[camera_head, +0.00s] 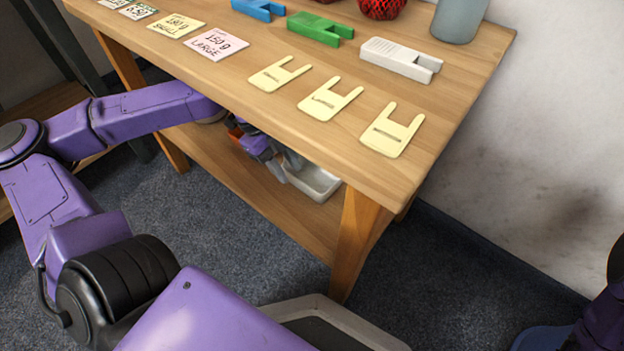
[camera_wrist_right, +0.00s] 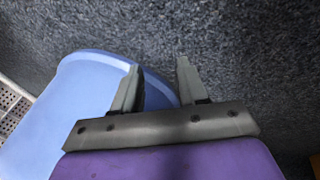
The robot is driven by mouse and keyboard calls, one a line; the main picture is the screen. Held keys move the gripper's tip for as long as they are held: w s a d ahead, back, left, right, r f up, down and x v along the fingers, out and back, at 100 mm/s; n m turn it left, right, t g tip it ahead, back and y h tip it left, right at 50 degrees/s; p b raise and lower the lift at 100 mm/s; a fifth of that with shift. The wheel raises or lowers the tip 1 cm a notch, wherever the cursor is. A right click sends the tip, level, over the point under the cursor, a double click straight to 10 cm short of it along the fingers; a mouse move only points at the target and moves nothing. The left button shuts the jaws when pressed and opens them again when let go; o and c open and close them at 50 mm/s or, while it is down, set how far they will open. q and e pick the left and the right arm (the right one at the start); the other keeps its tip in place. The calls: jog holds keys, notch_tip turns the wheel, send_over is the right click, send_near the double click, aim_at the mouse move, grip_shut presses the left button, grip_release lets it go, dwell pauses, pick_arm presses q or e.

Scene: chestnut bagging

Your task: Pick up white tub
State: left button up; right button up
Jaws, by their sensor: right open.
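The white tub (camera_head: 322,184) stands on the lower shelf of the wooden table, partly under the tabletop's front edge. My left arm reaches in under the tabletop, and my left gripper (camera_head: 283,170) is at the tub's left side. The tabletop and the gripper hide part of the tub. I cannot tell whether the left fingers are open or closed on its wall. My right gripper (camera_wrist_right: 158,78) is open and empty, above grey carpet and a blue rounded object, away from the tub.
The tabletop overhangs the lower shelf (camera_head: 232,177). An orange-red item (camera_head: 236,134) sits on the shelf beside my left arm. A table leg (camera_head: 358,240) stands close to the tub's right. On top lie cream cards (camera_head: 330,98), a green holder (camera_head: 320,28) and a white holder (camera_head: 400,59).

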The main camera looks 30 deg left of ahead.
aim_at(304, 184)
pick_arm(q)
jog(key=shift+w+d+f+b, duration=0.15)
jog(key=shift+d+b, duration=0.25)
jog(key=shift+d, duration=0.55)
pick_arm(e)
jog(key=shift+w+d+f+t, duration=0.35)
jog(key=shift+w+f+t, duration=0.2)
jog(key=shift+w, duration=0.2)
pick_arm(q)
jog(key=b+x, duration=0.4)
jog(key=x, duration=0.1)
jog(key=shift+d, duration=0.15)
pick_arm(e)
jog(key=w+a+m, duration=0.1)
jog(key=w+f+m+t, duration=0.1)
jog(key=w, duration=0.1)
jog(key=w+a+m+t, duration=0.1)
jog(key=shift+w+a+f+m+h, duration=0.2)
jog(key=shift+a+m+h, duration=0.1)
jog(key=shift+a+h, duration=0.1)
jog(key=shift+w+r, duration=0.1)
jog(key=shift+r, duration=0.1)
pick_arm(q)
jog(key=shift+p, duration=0.45)
pick_arm(e)
jog(key=shift+r, duration=0.35)
pick_arm(q)
grip_shut()
